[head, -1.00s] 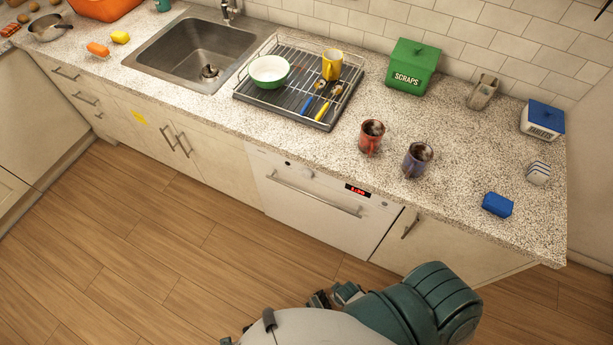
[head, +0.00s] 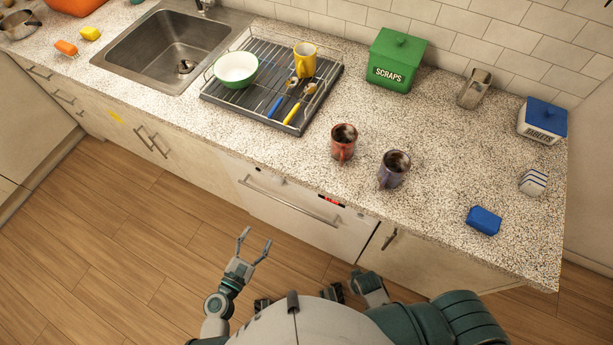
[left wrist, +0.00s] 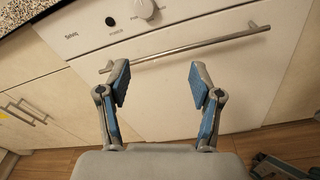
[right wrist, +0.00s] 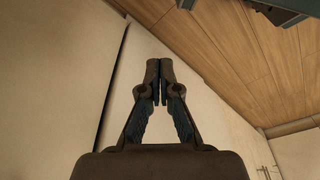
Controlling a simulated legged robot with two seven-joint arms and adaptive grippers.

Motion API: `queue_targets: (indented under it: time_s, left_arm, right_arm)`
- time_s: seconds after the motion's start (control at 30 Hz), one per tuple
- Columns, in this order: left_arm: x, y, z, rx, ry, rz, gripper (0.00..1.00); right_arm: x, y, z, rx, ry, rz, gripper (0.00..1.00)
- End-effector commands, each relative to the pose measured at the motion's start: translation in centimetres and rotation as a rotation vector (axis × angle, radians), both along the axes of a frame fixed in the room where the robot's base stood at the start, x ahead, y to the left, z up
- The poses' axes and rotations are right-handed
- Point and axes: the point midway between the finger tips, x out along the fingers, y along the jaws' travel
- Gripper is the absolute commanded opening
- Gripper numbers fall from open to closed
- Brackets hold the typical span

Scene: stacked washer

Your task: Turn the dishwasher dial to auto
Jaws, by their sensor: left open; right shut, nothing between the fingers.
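The white dishwasher (head: 275,208) is built in under the counter, its door shut, with a bar handle (head: 290,203) and a small red display (head: 331,201). In the left wrist view, its dial (left wrist: 145,9) is a round white knob at the top edge, partly cut off; its setting is unreadable. A black button (left wrist: 110,21) is left of it. My left gripper (head: 256,238) is open and empty in front of the door, below the handle and apart from it. It also shows in the left wrist view (left wrist: 160,78). My right gripper (right wrist: 158,72) is shut and empty.
Two mugs, red (head: 343,143) and purple (head: 393,169), stand on the counter (head: 290,155) above the dishwasher. A blue block (head: 484,221) lies at the right. A dish rack (head: 225,92) and sink (head: 165,50) are further left. The wooden floor ahead is clear.

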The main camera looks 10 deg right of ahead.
Motion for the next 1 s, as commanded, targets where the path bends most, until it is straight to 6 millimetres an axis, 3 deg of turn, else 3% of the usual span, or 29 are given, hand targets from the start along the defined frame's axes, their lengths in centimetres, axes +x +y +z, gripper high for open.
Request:
queue_targets:
  time_s: [0.1, 0.23, 0.63, 0.8, 1.0]
  left_arm:
    - [0.4, 1.0, 1.8, -0.139, 0.026, 0.032, 0.65]
    - [1.3, 0.6, 2.3, -0.174, 0.034, 0.038, 0.65]
    - [8.7, -5.9, 2.3, -0.15, 0.029, 0.036, 0.65]
    - [11.9, -7.2, 2.1, -0.158, 0.031, 0.036, 0.65]
    - [14.3, -7.9, 1.9, -0.165, 0.033, 0.036, 0.65]
  right_arm:
    - [0.1, 0.5, 0.5, -0.005, -0.002, 0.0, 0.0]
    - [-0.1, 0.5, 0.0, -0.005, 0.002, 0.001, 0.0]
    - [-2.4, -0.8, -5.3, 0.011, 0.02, 0.008, 0.0]
    - [-3.0, -0.5, -6.1, 0.003, 0.025, 0.01, 0.0]
    - [-3.2, 0.0, -6.2, -0.005, 0.024, 0.009, 0.0]
